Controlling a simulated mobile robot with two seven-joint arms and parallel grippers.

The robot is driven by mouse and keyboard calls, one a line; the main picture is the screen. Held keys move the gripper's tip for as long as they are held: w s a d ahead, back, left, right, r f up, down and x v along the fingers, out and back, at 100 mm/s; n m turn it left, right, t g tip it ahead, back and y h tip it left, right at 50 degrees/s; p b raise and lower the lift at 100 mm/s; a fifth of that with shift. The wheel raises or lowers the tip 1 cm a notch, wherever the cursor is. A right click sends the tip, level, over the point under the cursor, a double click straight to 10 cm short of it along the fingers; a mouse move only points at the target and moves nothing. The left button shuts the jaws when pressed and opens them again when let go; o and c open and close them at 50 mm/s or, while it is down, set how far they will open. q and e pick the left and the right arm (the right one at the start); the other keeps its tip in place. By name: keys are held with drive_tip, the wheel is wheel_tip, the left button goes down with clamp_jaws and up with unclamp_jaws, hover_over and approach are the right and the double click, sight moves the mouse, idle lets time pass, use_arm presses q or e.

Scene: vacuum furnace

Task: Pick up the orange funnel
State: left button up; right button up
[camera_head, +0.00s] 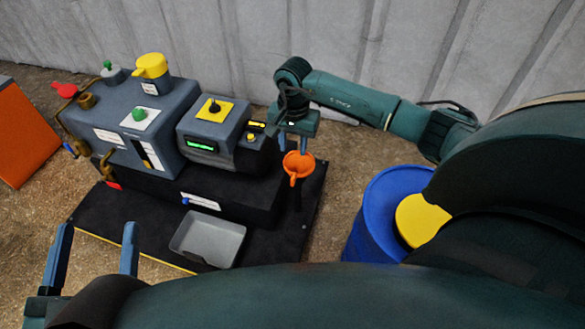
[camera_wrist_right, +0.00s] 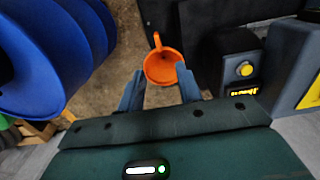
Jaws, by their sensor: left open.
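The orange funnel (camera_head: 297,162) shows at the right end of the dark platform in the head view, its handle pointing toward the camera. In the right wrist view the funnel (camera_wrist_right: 161,67) lies at the fingertips, its round mouth visible. My right gripper (camera_head: 302,148) points down at the funnel. Its two fingers (camera_wrist_right: 159,78) stand apart on either side of the funnel, the right one overlapping its edge in the picture. I cannot tell whether they grip it. My left gripper (camera_head: 95,240) is open and empty at the lower left, away from the funnel.
A blue-grey furnace machine (camera_head: 175,105) stands on the dark platform (camera_head: 120,225), with a grey tray (camera_head: 208,240) in front. A blue drum (camera_head: 372,215) with a yellow top stands at the right. An orange panel (camera_head: 22,135) is at far left. A grey wall closes the back.

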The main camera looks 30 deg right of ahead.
drive_tip(key=b, duration=0.2)
approach(293, 166)
drive_tip(key=s+a+f, duration=0.2)
drive_tip(key=s+f, duration=0.1)
drive_tip(key=shift+s+f, duration=0.15)
drive_tip(key=shift+f+b, duration=0.55)
drive_tip(key=shift+f, duration=0.35)
wheel_tip(293, 166, down, 4)
drive_tip(key=shift+r+b, duration=0.1)
drive_tip(key=shift+b, duration=1.05)
drive_tip(key=shift+f, duration=0.35)
use_arm(q)
wheel_tip(293, 166, up, 7)
drive_tip(key=m+t+h, duration=0.2)
drive_tip(key=m+h, duration=0.4)
drive_tip(key=shift+w+a+m+h, duration=0.25)
drive_tip(key=shift+a+m+h, duration=0.1)
drive_tip(key=shift+m+h, duration=0.05)
use_arm(e)
drive_tip(key=shift+c, duration=0.5)
drive_tip(key=shift+d, duration=0.1)
clamp_jaws()
